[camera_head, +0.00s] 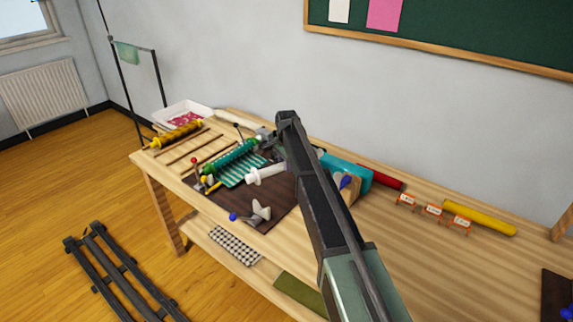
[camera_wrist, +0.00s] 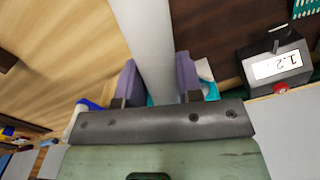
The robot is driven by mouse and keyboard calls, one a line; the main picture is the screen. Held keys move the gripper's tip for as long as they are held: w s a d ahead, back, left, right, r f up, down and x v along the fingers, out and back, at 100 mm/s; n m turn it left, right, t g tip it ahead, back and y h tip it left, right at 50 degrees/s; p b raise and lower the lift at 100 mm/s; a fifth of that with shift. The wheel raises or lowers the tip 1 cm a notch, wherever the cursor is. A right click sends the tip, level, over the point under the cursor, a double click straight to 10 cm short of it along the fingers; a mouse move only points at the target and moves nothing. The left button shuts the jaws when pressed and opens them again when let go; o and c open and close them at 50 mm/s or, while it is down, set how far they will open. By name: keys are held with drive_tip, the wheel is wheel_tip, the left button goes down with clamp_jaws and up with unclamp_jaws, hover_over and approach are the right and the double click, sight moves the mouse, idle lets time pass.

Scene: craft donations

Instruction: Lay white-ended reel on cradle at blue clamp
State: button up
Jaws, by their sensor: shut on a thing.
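My gripper (camera_wrist: 157,88) is shut on the white-ended reel (camera_wrist: 148,35), with one purple finger on each side of its pale tube. In the head view the white flanged end of the reel (camera_head: 253,176) sticks out to the left of my arm, over the dark mat. The rest of it is hidden behind my arm. A blue knob (camera_head: 233,217) sits at the front of the mat beside a pale grey forked piece (camera_head: 261,213), which looks like a cradle. Another blue handle (camera_head: 345,182) shows right of my arm by a wooden block. I cannot tell which is the blue clamp.
A green roll (camera_head: 232,156) lies on teal strips behind the reel. A red-knobbed lever (camera_head: 194,162) stands on the left. A teal block (camera_head: 353,174), a red roll (camera_head: 381,177) and a yellow roll (camera_head: 479,217) lie right.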

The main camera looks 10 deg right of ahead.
drive_tip(key=n, duration=0.4)
wheel_tip(320, 180, down, 8)
drive_tip(key=b, duration=0.8)
drive_tip(key=shift+f, duration=0.25)
drive_tip(key=o, duration=1)
